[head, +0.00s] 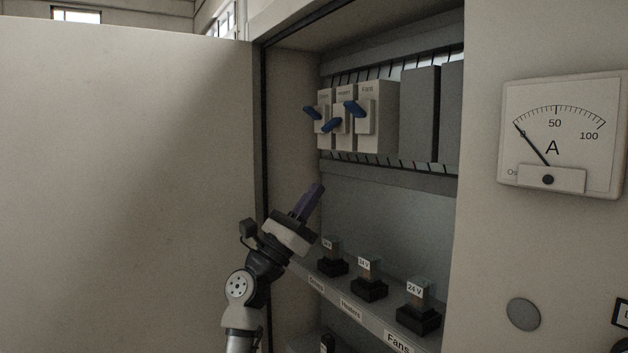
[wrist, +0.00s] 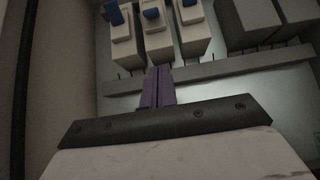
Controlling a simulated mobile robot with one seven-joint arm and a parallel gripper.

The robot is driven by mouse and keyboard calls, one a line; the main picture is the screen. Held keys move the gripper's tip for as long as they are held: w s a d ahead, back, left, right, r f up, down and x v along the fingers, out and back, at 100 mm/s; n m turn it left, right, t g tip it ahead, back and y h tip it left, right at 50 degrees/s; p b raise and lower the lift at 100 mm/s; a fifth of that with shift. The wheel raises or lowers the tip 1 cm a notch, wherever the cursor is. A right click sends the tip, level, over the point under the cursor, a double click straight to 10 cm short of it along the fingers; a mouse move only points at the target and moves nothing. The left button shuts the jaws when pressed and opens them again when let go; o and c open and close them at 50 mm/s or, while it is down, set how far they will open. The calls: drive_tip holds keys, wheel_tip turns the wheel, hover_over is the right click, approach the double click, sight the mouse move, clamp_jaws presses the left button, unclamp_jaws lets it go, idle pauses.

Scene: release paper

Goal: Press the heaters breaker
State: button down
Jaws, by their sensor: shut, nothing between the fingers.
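The heaters breaker (head: 344,96) is the middle of three pale breakers in the open cabinet in the head view. Its blue lever (head: 331,126) sits lower than the blue levers on either side. In the wrist view the middle breaker (wrist: 157,38) is at the top, with its blue lever (wrist: 152,13) near the upper edge. My gripper (head: 318,187) is shut and empty, its purple fingers pointing up toward the breakers from below. The fingertips (wrist: 160,70) are below the middle breaker in the wrist view and appear apart from it.
The left breaker (head: 325,138) and fans breaker (head: 378,128) flank it closely. Grey blocks (head: 420,115) stand to the right. Below is a shelf with several black-based 24 V units (head: 369,289). The cabinet door (head: 125,180) is open at left; an ammeter (head: 560,130) is at right.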

sight(332, 125)
drive_tip(key=p+x, duration=0.3)
drive_tip(key=x, duration=0.5)
drive_tip(key=shift+s+a+r, duration=0.1)
drive_tip(key=shift+s, duration=0.05)
drive_tip(key=r, duration=0.1)
drive_tip(key=s+a+r+p, duration=0.1)
drive_tip(key=r+p, duration=0.1)
drive_tip(key=shift+s+a+r, duration=0.15)
drive_tip(key=shift+a+r, duration=0.15)
drive_tip(key=shift+r, duration=0.05)
drive_tip(key=shift+f, duration=0.2)
